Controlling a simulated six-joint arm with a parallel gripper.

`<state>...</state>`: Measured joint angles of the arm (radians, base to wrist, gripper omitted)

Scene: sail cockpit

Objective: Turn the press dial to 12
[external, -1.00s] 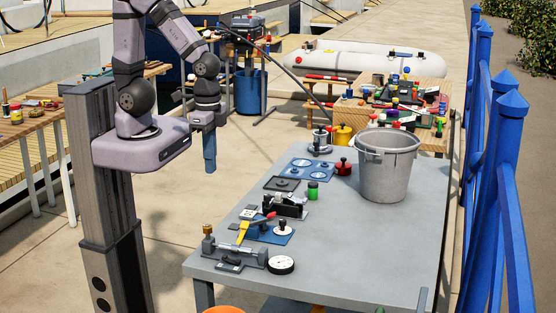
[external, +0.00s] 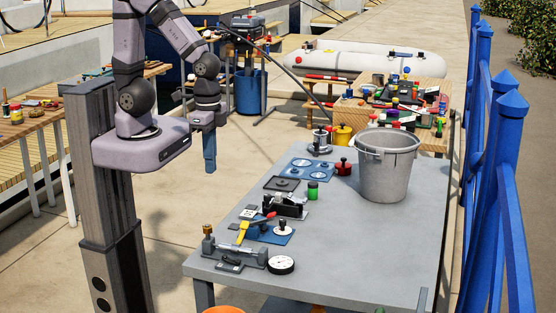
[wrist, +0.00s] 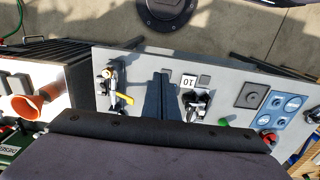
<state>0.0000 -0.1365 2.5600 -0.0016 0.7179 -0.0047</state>
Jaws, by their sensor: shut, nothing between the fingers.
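I cannot tell for sure which part is the press dial. A small white tile reading 10 (wrist: 188,81) lies near a black device (wrist: 198,105) in the wrist view. That black device (external: 285,205) also shows in the external view, on the grey table. A round white dial face with a black rim (external: 281,265) lies near the table's front, beside a metal tool with a brass knob (external: 208,240); its reading is too small to tell. My gripper (external: 210,155) is shut and empty, pointing down left of the table, apart from everything. Its fingers (wrist: 165,95) show in the wrist view.
A yellow lever (external: 243,231), a green jar (external: 313,190), a blue plate with round recesses (external: 308,169) and a grey bucket (external: 387,170) stand on the table (external: 360,245). The table's front right is clear. Blue railing (external: 492,140) runs along the right.

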